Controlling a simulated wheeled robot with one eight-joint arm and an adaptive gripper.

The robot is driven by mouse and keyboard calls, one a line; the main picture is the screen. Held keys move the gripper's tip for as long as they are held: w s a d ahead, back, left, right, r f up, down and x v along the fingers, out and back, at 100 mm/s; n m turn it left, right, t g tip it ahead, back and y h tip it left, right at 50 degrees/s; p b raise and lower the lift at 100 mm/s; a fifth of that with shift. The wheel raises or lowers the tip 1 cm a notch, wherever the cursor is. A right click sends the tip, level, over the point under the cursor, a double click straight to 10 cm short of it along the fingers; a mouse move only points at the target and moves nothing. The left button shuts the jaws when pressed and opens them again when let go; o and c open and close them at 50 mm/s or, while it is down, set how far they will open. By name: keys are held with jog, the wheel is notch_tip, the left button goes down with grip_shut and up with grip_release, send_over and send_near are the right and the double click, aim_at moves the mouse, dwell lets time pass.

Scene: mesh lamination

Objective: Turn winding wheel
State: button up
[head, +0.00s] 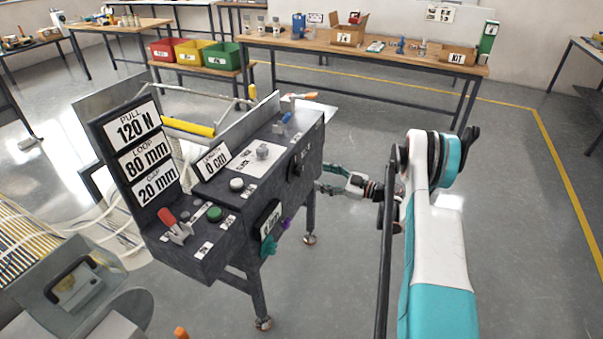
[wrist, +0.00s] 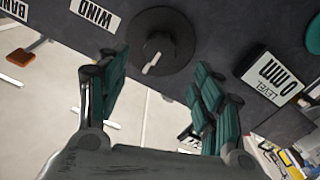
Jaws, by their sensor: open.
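The winding wheel (wrist: 158,45) is a round black disc with a hub and a small pale handle, set on the machine's dark side face next to a WIND label (wrist: 95,12) in the wrist view. In the head view a dark knob (head: 296,168) on the machine's right face looks like the same wheel. My gripper (wrist: 157,68) is open and empty. Its teal fingers stand to either side of the wheel in the picture, and I see no contact. In the head view my gripper (head: 322,180) is just right of that face.
The dark machine (head: 190,250) carries a red lever (head: 173,222), a green button (head: 214,214) and a teal knob (head: 268,246). Open floor (head: 520,200) lies to the right. A workbench (head: 370,55) stands behind.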

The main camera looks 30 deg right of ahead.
aim_at(303, 171)
jog(key=b+x, duration=0.2)
jog(key=x, duration=0.8)
jog(key=shift+b, duration=0.3)
jog(key=c, duration=1.1)
